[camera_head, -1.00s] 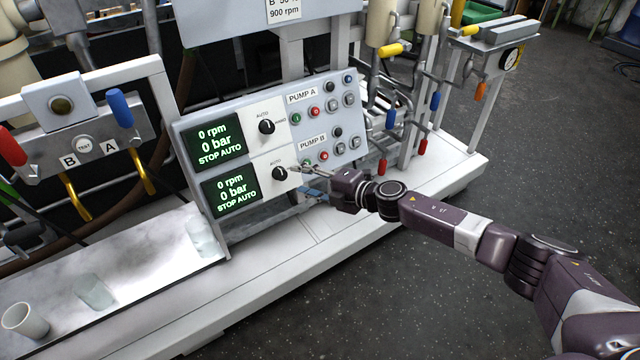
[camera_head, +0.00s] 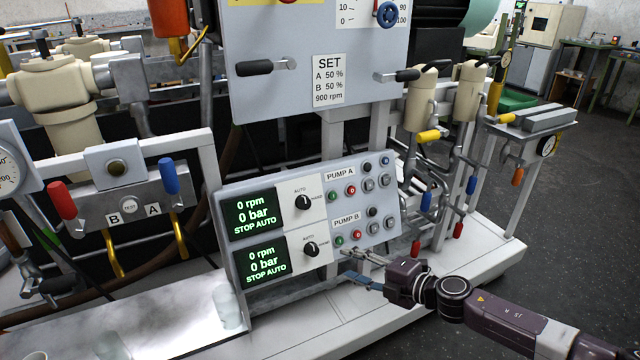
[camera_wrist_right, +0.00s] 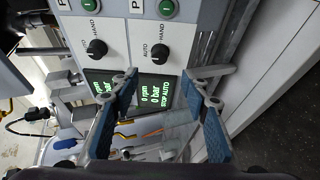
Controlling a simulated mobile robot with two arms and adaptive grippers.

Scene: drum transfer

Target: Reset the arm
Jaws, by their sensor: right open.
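My right gripper (camera_head: 346,266) is in front of the lower right of the pump control panel (camera_head: 392,198), to the right of the PUMP B knob (camera_head: 311,249). Its two blue-padded fingers are apart with nothing between them. In the right wrist view, the open gripper (camera_wrist_right: 163,84) faces the panel. Beyond its fingers are the PUMP B knob (camera_wrist_right: 158,54) and the PUMP A knob (camera_wrist_right: 97,49); neither is touched. Both displays read 0 rpm, 0 bar, STOP AUTO. My left gripper is not in view.
A white base ledge (camera_head: 400,322) runs below the panel. Piping with coloured handles and a stand (camera_head: 512,185) are to the right. A metal tray (camera_head: 170,325) is at lower left. Dark floor (camera_head: 590,230) at the right is open.

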